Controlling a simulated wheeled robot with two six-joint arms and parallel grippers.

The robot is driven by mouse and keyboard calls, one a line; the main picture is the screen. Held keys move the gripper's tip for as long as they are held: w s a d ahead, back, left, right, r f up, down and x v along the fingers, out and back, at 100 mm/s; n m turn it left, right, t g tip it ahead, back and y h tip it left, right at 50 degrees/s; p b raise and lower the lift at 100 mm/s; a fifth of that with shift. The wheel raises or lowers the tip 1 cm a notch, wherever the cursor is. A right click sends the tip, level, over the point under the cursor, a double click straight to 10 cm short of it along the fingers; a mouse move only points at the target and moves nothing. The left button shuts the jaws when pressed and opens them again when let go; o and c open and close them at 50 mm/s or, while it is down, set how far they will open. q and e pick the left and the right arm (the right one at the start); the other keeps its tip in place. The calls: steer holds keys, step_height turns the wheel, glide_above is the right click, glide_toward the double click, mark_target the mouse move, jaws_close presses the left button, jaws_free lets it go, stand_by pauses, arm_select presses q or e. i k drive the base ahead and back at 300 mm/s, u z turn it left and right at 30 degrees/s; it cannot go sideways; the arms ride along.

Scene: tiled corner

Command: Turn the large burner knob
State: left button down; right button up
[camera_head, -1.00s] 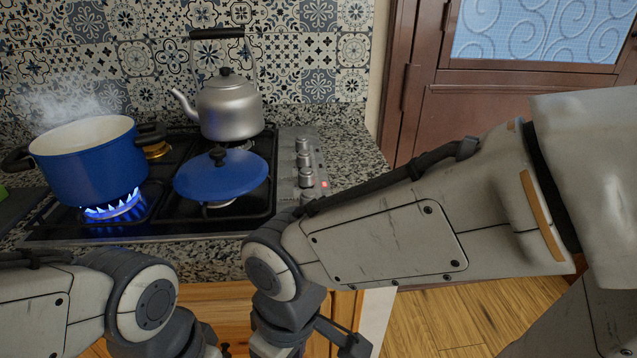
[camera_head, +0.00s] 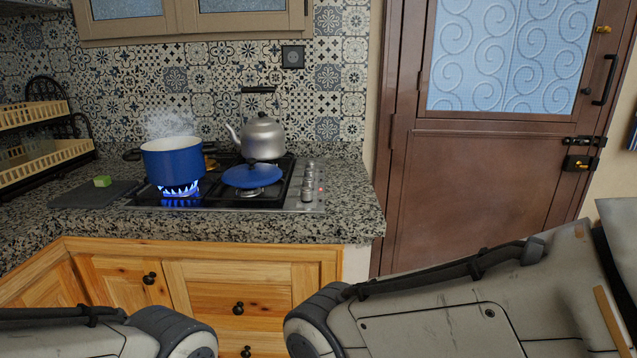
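The burner knobs (camera_head: 308,185) stand in a column on the right strip of the steel gas hob (camera_head: 315,206). They are small here, and I cannot tell which is the large one. A blue flame (camera_head: 179,188) burns at the front left under a steaming blue pot (camera_head: 172,165). A blue lid (camera_head: 252,177) lies over the front right burner, and a silver kettle (camera_head: 262,138) stands behind it. My two arms show along the bottom edge, below and in front of the counter. Both grippers are out of the frame.
A granite counter (camera_head: 350,203) has free room right of the hob. Wooden cabinets (camera_head: 215,290) are below. A brown door (camera_head: 475,190) stands right.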

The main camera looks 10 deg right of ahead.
mark_target(309, 184)
steer(key=z, duration=0.8)
steer(key=i, duration=0.95)
steer(key=u, duration=0.05)
